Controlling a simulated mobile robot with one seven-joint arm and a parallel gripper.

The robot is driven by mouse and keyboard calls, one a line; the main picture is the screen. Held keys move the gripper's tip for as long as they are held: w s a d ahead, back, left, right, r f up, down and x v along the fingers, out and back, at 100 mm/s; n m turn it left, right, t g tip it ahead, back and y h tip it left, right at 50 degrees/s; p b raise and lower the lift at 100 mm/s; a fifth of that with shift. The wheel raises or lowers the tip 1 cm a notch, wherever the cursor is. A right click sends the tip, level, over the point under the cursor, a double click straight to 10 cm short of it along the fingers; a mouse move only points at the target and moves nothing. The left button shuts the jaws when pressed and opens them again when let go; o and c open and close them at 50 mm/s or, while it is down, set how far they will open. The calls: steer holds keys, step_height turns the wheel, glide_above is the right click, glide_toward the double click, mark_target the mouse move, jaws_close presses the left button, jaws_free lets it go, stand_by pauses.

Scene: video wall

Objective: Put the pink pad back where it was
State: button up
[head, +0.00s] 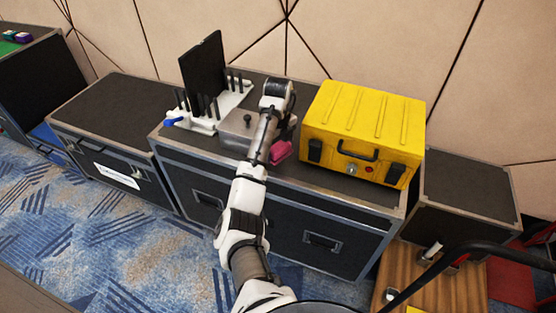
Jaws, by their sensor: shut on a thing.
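The pink pad (281,151) shows just right of my forearm, over the front part of the middle black case's top. My arm reaches up from the bottom of the head view and bends down at the wrist. My gripper (284,138) is mostly hidden by my own arm. It is shut on the pink pad. I cannot tell whether the pad touches the case top or hangs a little above it.
A grey metal box (237,127) with a black knob sits left of my forearm. Behind it stands a white rack (205,122) with black pegs and an upright black panel (204,67). A yellow case (362,128) stands close on the right. The left case top (115,105) is clear.

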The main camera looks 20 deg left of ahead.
mark_target(278, 157)
steer(key=shift+f, duration=2.15)
steer(key=shift+f, duration=0.2)
steer(key=o, duration=1)
step_height(278, 157, up, 11)
steer(key=shift+a+r+p, duration=0.1)
steer(key=shift+p, duration=1)
steer(key=shift+r, duration=0.65)
